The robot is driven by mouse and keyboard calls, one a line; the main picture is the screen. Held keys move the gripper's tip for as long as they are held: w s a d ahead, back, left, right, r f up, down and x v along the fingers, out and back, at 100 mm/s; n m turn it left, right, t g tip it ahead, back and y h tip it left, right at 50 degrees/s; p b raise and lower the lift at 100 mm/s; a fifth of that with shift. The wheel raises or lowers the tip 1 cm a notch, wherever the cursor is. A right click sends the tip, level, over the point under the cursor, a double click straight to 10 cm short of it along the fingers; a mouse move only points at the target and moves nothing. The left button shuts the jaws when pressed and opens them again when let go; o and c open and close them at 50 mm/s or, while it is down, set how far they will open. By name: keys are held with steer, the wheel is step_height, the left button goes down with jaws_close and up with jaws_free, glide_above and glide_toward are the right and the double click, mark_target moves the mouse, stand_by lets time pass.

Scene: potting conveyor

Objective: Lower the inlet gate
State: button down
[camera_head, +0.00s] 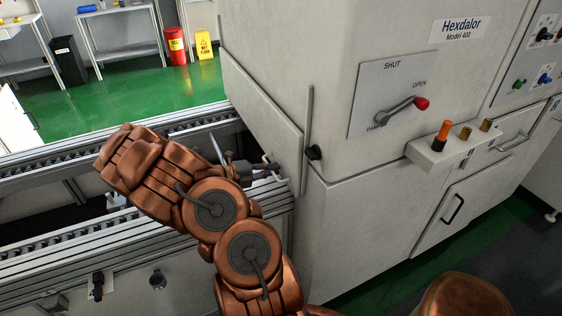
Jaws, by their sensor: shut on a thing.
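The inlet gate (262,113) appears to be the pale panel on the machine's left side, where the conveyor (55,172) meets it. I cannot tell how much gap there is under it. My copper arm crosses in front of the conveyor. My gripper (257,171) shows as small grey and dark parts just beyond the arm, close to the gate's lower edge. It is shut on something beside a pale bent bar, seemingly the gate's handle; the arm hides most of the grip.
A lever with a red knob (421,104) stands on the SHUT/OPEN/DAMPER plate. An upright bar with a black knob (313,152) is at the machine's corner. A small shelf (428,157) with an orange-handled peg juts out right.

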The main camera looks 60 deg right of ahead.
steer(key=shift+a+f, duration=0.2)
steer(key=shift+f, duration=0.95)
steer(key=c, duration=1.2)
jaws_free()
steer(key=shift+c, duration=0.2)
steer(key=shift+r, duration=0.1)
